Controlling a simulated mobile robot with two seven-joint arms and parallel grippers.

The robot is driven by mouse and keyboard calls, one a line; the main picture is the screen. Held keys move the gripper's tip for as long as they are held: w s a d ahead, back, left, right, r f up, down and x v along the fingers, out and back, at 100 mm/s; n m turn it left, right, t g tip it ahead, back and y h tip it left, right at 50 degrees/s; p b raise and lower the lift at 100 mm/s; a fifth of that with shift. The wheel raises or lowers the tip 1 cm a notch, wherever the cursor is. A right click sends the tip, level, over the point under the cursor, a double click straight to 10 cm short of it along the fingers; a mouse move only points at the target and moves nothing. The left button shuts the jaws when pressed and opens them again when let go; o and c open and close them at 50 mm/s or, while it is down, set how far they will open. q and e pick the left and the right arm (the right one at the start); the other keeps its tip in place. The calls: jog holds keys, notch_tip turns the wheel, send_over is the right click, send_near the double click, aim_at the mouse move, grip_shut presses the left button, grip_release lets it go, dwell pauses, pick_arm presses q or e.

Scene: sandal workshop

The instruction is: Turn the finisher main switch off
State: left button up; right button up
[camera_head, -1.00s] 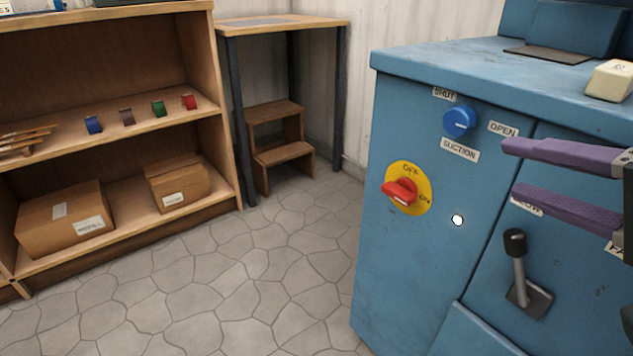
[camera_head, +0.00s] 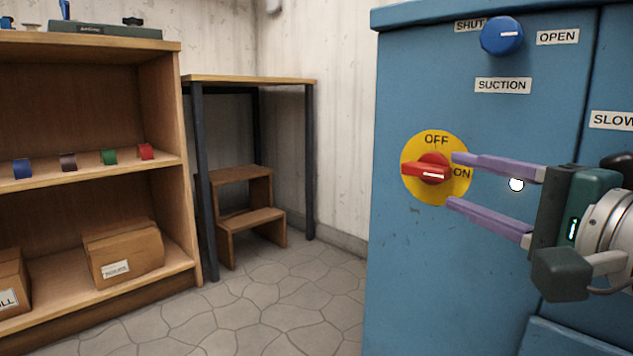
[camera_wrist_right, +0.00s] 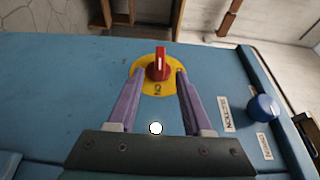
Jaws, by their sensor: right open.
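The finisher main switch is a red rotary handle (camera_head: 428,170) on a round yellow plate (camera_head: 437,194) marked OFF at the top and ON at the right. The handle lies about level, its white mark toward ON. The plate is on the blue finisher cabinet (camera_head: 420,275). My right gripper (camera_head: 454,180) is open, its purple fingers pointing at the plate, one above the other. In the right wrist view the red handle (camera_wrist_right: 158,66) stands between and just beyond the fingertips (camera_wrist_right: 157,74); contact cannot be told. My left gripper is not in view.
A blue suction knob (camera_head: 501,36) sits above the switch, between SHUT and OPEN labels. A wooden shelf (camera_head: 150,180) with boxes and coloured rolls stands at left. A table (camera_head: 250,78) and a step stool (camera_head: 245,216) stand behind. The floor between is clear.

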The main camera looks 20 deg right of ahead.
aim_at(441, 176)
jog(key=w+b, duration=0.3)
jog(key=w, duration=0.3)
jog(key=shift+w+f, duration=0.1)
jog(key=shift+w, duration=0.5)
jog(key=shift+c, duration=0.3)
grip_shut()
